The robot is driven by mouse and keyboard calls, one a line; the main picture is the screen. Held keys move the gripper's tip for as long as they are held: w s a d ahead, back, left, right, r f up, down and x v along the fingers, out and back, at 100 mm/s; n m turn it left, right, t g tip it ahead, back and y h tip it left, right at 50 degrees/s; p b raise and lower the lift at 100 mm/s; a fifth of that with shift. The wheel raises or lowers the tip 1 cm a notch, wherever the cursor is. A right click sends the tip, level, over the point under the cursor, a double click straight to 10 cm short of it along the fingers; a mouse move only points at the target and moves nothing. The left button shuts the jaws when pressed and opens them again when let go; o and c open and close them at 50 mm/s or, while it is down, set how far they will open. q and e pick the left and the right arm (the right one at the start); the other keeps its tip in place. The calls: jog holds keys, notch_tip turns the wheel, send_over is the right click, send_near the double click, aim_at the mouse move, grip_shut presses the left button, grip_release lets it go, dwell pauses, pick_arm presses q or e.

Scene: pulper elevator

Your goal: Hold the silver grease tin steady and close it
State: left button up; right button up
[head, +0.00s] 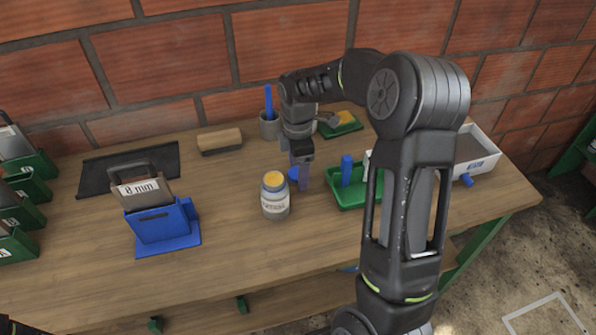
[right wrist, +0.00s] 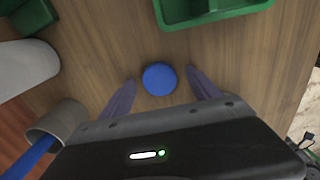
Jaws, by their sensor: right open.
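The silver grease tin (head: 276,206) stands upright on the bench in the head view. It has a pale label and a yellow top surface, with no cover on it. A round blue disc that looks like a lid (head: 293,174) lies on the bench just behind the tin, partly hidden by my right gripper (head: 302,178). In the right wrist view the blue lid (right wrist: 160,78) sits between the fingertips of my open right gripper (right wrist: 160,76), with a gap on each side. My left gripper is out of view.
A green tray (head: 347,203) with a blue item stands right of the tin. A blue stand (head: 160,228) with an "8 mm" piece is left. A grey cup (head: 269,128), a wooden block (head: 219,141) and a white box (head: 478,152) sit farther back. The front bench is clear.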

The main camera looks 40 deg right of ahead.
jog(key=shift+c, duration=0.5)
jog(key=c, duration=1.5)
jog(key=shift+o, duration=0.2)
notch_tip(320, 180, up, 10)
jog(key=b, duration=0.1)
